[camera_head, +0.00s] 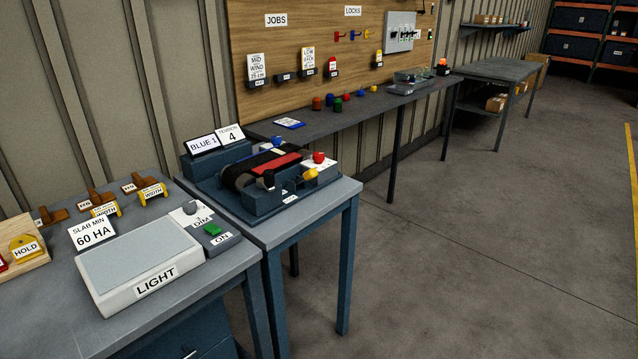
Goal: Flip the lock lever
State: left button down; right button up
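The belt press (262,200) sits on a blue-legged table in the middle of the view. It has a dark belt (240,178) with a red block or strip (276,163) across its top. A yellow handle (310,174) sticks up at its front right, and a red knob (319,157) stands on a white plate behind it. A small blue piece (277,143) shows at the back. I cannot tell for certain which of these is the lock lever; no label for it is readable. Neither of my grippers is in view.
Signs reading BLUE 1 (204,144) and TENSION 4 (231,135) stand behind the press. A LIGHT box (140,264) and a DIM/ON switch box (212,243) lie front left. A wall board (300,45) hangs behind a long bench (330,118). The floor at right is clear.

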aim_at(310, 174)
jog(key=i+l, duration=0.2)
jog(key=l, duration=0.15)
jog(key=i+l+u, duration=0.1)
jog(key=l, duration=0.25)
jog(key=i+l, duration=0.25)
jog(key=i+l+u, duration=0.15)
jog(key=l, duration=0.35)
jog(key=i+l, duration=0.15)
jog(key=l, duration=0.2)
jog(key=i+l+u, duration=0.1)
jog(key=l, duration=0.3)
jog(key=i+l, duration=0.2)
jog(key=l, duration=0.2)
jog(key=i+l+u, duration=0.1)
jog(key=l, duration=0.3)
